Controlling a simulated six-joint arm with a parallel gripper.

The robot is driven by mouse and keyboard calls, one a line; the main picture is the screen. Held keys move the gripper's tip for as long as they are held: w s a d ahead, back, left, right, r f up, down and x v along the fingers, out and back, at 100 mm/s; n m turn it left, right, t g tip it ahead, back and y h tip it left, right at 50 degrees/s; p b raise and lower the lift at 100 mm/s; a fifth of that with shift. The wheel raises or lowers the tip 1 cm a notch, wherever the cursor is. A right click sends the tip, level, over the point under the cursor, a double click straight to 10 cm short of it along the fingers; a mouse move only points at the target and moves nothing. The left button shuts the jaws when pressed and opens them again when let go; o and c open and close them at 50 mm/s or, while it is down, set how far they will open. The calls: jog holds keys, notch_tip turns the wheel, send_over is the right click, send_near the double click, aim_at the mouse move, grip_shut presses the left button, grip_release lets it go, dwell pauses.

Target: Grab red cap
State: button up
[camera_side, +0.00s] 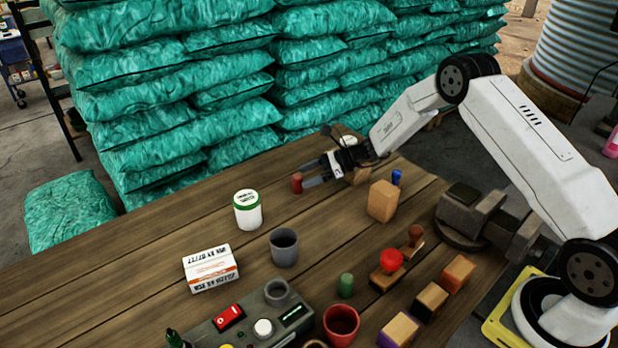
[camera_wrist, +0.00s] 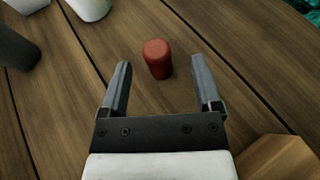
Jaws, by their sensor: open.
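The red cap (camera_side: 297,183) is a small red cylinder standing upright on the wooden table, near its far edge. In the wrist view the red cap (camera_wrist: 157,59) stands just beyond the fingertips, roughly midway between them. My gripper (camera_side: 309,174) is low over the table, beside the cap. Its jaws are open and empty, with the two fingers spread in the wrist view (camera_wrist: 160,72). I cannot tell from these views whether a finger touches the cap.
A wooden block (camera_side: 382,201) and a blue cap (camera_side: 397,177) stand right of the gripper. A green-lidded white jar (camera_side: 247,210), grey cup (camera_side: 284,247) and white box (camera_side: 210,268) stand nearer. A red knob-topped piece (camera_side: 391,260) and green cap (camera_side: 346,285) are further forward. Table left of the jar is clear.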

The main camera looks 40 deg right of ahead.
aim_at(292, 191)
jog(key=shift+x, duration=2.6)
jog(key=shift+s+a, duration=0.1)
jog(key=shift+r, duration=0.1)
grip_shut()
